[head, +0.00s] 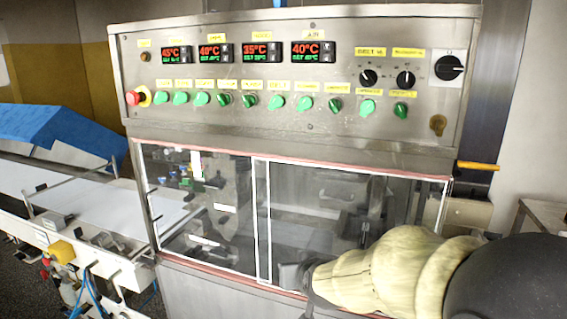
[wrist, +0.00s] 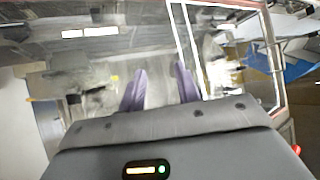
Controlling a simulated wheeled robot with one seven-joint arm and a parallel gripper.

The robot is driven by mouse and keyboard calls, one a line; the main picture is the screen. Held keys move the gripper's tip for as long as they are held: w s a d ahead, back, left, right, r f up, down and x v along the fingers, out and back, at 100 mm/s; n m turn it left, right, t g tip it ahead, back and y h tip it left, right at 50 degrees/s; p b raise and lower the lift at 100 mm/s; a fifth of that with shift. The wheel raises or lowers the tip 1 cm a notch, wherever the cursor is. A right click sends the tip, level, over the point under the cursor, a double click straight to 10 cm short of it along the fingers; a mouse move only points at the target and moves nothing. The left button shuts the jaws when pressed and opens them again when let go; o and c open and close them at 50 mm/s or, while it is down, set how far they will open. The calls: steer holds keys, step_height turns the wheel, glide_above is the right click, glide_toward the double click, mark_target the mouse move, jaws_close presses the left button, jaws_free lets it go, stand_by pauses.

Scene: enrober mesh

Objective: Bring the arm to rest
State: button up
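My arm, in a cream sleeve, reaches in from the lower right of the head view. Its dark end, my gripper (head: 292,276), is in front of the lower part of the machine's clear window (head: 320,205); its fingers cannot be made out there. In the wrist view my gripper (wrist: 160,88) shows two purple-grey fingers standing apart with nothing between them. The window and its white frame bar (wrist: 186,45) lie beyond the fingers. I cannot tell how far the fingertips are from the pane.
The steel control panel (head: 290,75) above has lit red displays, green knobs, black dials and a red button (head: 133,98). A white conveyor belt (head: 95,205) runs out to the left, by a blue cover (head: 60,130). A yellow-orange bar (head: 478,166) sticks out at the right.

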steer(key=s+d+f+g+h, duration=0.1)
steer(key=s+d+f+g, duration=0.3)
steer(key=s, duration=0.5)
steer(key=s+d+f+m+g+h+p, duration=0.1)
steer(key=s+d+f+g, duration=0.3)
steer(key=s+d+f, duration=0.3)
steer(key=shift+s+d+m, duration=0.3)
steer(key=shift+s+d, duration=0.1)
steer(key=shift+s, duration=0.5)
